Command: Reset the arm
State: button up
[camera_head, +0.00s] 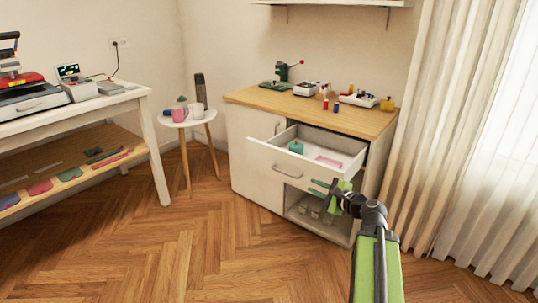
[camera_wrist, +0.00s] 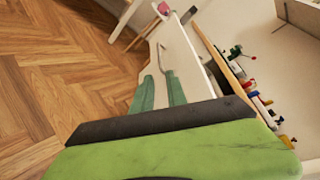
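My arm reaches in from the lower right of the head view. My gripper (camera_head: 311,186) is in front of the open drawer (camera_head: 262,147) of the cabinet, near the drawer's right front corner. In the wrist view the two green fingers of my gripper (camera_wrist: 161,80) stand apart with nothing between them. Whether a finger touches the drawer front cannot be told.
The drawer sticks out and holds a teal object (camera_head: 296,147) and a pink item (camera_head: 328,161). Below it is an open compartment (camera_head: 300,211). A round stool (camera_head: 199,117) with cups and a white table (camera_head: 157,150) stand left. The wooden floor (camera_head: 190,250) is clear.

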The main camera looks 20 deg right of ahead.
jog(key=w+a+f+n+g+y, duration=0.1)
jog(key=a+f+n+g+y, duration=0.15)
jog(key=a, duration=0.85)
jog(key=w+a+f+n+g+y, duration=0.1)
jog(key=w+a+n+g, duration=0.15)
jog(key=a, duration=0.85)
jog(key=s+a+f+n+g, duration=0.45)
jog(key=a+f+n, duration=0.25)
jog(key=a, duration=0.3)
jog(key=s+d+f+n+g+h, duration=0.35)
jog(key=s+f+n+h, duration=0.2)
jog(key=s+f, duration=0.2)
jog(key=s+d+n+g+h, duration=0.2)
jog(key=s+d+n+h, duration=0.1)
jog(key=s+d, duration=0.2)
notch_tip(320, 180, up, 31)
jog(key=p, duration=3.1)
jog(key=shift+p, duration=0.3)
jog(key=shift+w+a+f+n, duration=0.1)
jog(key=shift+n, duration=0.15)
